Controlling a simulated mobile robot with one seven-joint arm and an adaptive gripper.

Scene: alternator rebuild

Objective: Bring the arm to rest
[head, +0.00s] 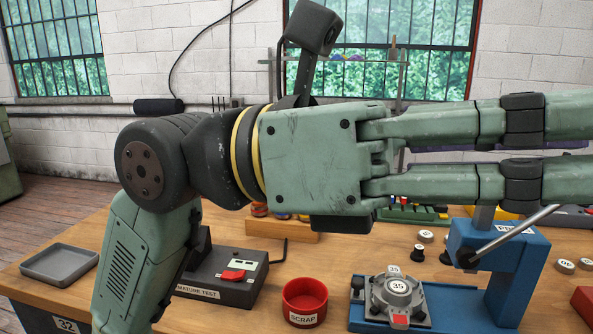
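My arm crosses the upper middle of the head view, raised in front of the workbench. Its green forearm rises from the lower left to a dark joint, then turns right into the green hand. My gripper (520,150) points to the right with two long green fingers, one above the other. A gap shows between them along their visible length, and nothing is seen held there. The fingertips are cut off by the right edge. The hand hides part of the bench's back and the window.
The wooden bench (335,262) bears a grey tray (60,264), an armature test box (222,282), a red scrap bowl (305,301) and a blue press (513,292). A grey fixture holding a part marked 35 (398,287) sits by the press, below the gripper.

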